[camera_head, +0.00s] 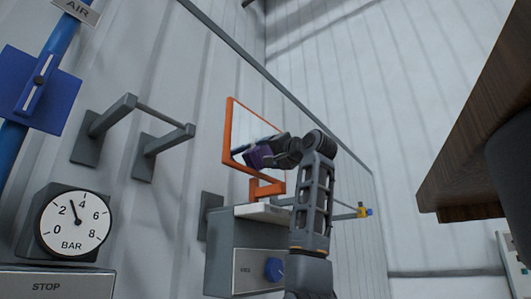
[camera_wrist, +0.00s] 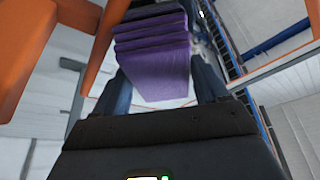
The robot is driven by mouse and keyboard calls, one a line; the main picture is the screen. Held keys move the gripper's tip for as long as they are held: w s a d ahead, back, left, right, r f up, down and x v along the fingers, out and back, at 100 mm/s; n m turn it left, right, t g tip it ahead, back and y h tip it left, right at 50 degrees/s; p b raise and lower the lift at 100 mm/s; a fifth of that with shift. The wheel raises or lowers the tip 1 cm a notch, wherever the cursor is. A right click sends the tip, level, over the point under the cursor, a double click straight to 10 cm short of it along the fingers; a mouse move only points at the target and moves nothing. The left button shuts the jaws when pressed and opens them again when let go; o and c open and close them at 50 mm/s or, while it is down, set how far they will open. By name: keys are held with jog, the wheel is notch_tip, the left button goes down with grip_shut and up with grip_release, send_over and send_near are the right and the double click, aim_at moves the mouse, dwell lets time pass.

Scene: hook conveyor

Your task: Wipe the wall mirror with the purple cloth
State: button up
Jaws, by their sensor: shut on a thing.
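The wall mirror (camera_head: 240,125) has an orange frame and hangs tilted in the picture on the ribbed wall, near the middle of the head view. My gripper (camera_head: 265,155) is in front of the mirror's lower part and is shut on the purple cloth (camera_head: 257,158). In the wrist view the purple cloth (camera_wrist: 158,70) is a folded, layered pad between the two dark fingers. Orange frame parts show at both sides there. My gripper and arm hide the mirror's lower right part. I cannot tell whether the cloth touches the glass.
A grey box with a blue knob (camera_head: 274,269) stands below the mirror. A grey wall bracket (camera_head: 160,148) is to its left, with a pressure gauge (camera_head: 75,224) lower left. A brown wooden edge (camera_head: 475,150) juts in at right. A yellow-and-blue fitting (camera_head: 364,211) sits right of my arm.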

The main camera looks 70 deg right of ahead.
aim_at(258, 148)
jog(key=d, duration=0.3)
jog(key=s+d, duration=0.1)
jog(key=d, duration=0.1)
jog(key=shift+s+d, duration=0.1)
jog(key=shift+d, duration=0.3)
jog(key=shift+a, duration=0.1)
jog(key=shift+w+a+b, duration=0.4)
jog(key=shift+a, duration=1.25)
jog(key=shift+w+a+b, duration=0.35)
jog(key=shift+w+a, duration=0.05)
jog(key=shift+a, duration=1.2)
jog(key=shift+w+a+b, duration=0.4)
jog(key=shift+a, duration=1.25)
jog(key=shift+a+r+p, duration=0.1)
jog(key=shift+r+p, duration=0.85)
jog(key=shift+r, duration=0.15)
jog(key=shift+s+d+f, duration=0.1)
jog(key=shift+s+d, duration=0.1)
jog(key=shift+d, duration=0.9)
jog(key=shift+s+d, duration=0.2)
jog(key=shift+d, duration=0.85)
jog(key=s+d, duration=0.1)
jog(key=d, duration=0.5)
jog(key=shift+s, duration=0.25)
jog(key=shift+a, duration=0.15)
